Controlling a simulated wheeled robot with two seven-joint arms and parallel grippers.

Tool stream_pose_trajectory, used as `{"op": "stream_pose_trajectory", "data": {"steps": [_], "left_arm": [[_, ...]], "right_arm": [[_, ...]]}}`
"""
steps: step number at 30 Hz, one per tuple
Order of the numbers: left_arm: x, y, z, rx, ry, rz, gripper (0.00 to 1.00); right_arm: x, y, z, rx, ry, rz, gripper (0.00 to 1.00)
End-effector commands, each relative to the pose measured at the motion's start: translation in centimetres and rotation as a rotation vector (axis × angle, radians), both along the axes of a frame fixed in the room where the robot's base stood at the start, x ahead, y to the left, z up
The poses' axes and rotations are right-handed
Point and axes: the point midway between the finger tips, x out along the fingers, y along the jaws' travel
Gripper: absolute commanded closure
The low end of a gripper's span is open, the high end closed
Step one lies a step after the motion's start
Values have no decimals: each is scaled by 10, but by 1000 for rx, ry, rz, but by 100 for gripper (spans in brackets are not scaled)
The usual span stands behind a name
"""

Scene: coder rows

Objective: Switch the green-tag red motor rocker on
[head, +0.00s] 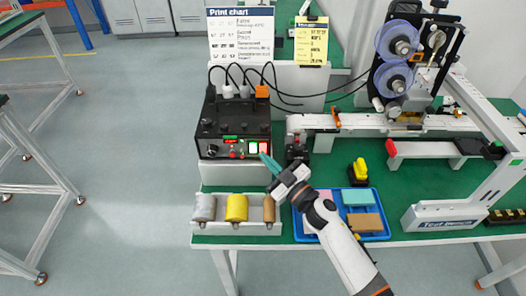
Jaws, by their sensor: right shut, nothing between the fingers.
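A black control box (236,122) stands on a white plinth at the left of the green bench. Its front panel carries a small red display, a black knob and several small controls. At its right end are a green-lit switch (253,148) and a red one (263,147). A small green strip (230,137) sits on the box's front top edge. I cannot tell which tag belongs to which rocker, or the rockers' positions. My right gripper (268,161), with teal fingers, is shut and empty. Its tips are just below the red switch; contact cannot be told. My left gripper is out of view.
A white tray (213,226) with grey, yellow and brown rolls lies below the box. A blue tray (374,235) with coloured blocks sits under my right arm. A printer with purple reels (393,75) stands at the back right. Cables rise behind the box.

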Motion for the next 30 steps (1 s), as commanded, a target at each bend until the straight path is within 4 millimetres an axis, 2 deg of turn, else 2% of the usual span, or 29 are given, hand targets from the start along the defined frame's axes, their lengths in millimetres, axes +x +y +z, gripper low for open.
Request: {"op": "stream_pose_trajectory", "data": {"steps": [6,17,30], "left_arm": [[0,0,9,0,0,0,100],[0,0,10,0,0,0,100],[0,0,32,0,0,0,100]], "right_arm": [[-11,0,2,-1,1,1,100],[-14,0,3,-1,0,1,100],[-54,0,10,0,2,1,100]]}}
